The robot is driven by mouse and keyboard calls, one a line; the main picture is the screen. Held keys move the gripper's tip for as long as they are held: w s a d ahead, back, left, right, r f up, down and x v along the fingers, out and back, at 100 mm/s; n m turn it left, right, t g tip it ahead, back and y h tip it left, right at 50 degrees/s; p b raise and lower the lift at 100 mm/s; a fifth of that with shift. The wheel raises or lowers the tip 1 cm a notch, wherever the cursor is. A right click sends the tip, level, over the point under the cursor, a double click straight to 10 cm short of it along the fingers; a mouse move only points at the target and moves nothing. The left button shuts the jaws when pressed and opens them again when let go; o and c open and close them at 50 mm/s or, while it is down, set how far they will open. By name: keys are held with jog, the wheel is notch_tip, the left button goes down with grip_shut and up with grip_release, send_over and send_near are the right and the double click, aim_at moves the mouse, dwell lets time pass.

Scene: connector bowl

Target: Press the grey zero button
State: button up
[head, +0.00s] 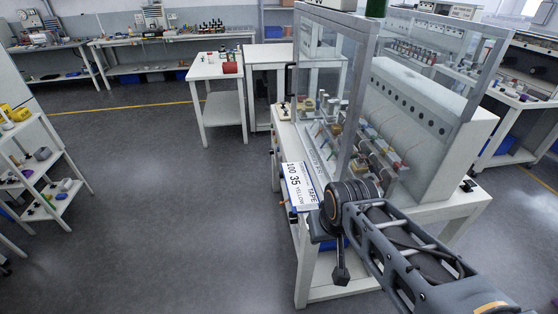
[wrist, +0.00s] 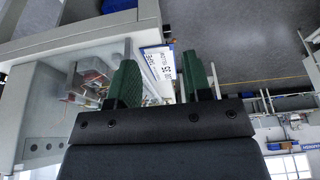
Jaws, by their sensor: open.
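I cannot make out a grey zero button in either view. A white panel (head: 299,186) with a blue edge and the printed text "100 35" and smaller words sits at the left edge of the bench with the clear-walled cabinet. It also shows in the wrist view (wrist: 158,63), beyond and between my fingers. My gripper (wrist: 161,80) has two green fingers spread apart with nothing between them. In the head view my arm reaches in from the lower right, and its wrist is beside the panel's lower right. My fingers cannot be made out clearly there.
The clear-walled cabinet (head: 335,75) with a pale frame stands right of the panel, with small coloured parts (head: 385,150) inside. A white side table (head: 215,68) bears a red cylinder (head: 230,68). A shelf rack (head: 40,170) stands at left. The grey floor (head: 170,190) between is clear.

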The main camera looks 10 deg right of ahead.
grip_shut()
dwell(1.5)
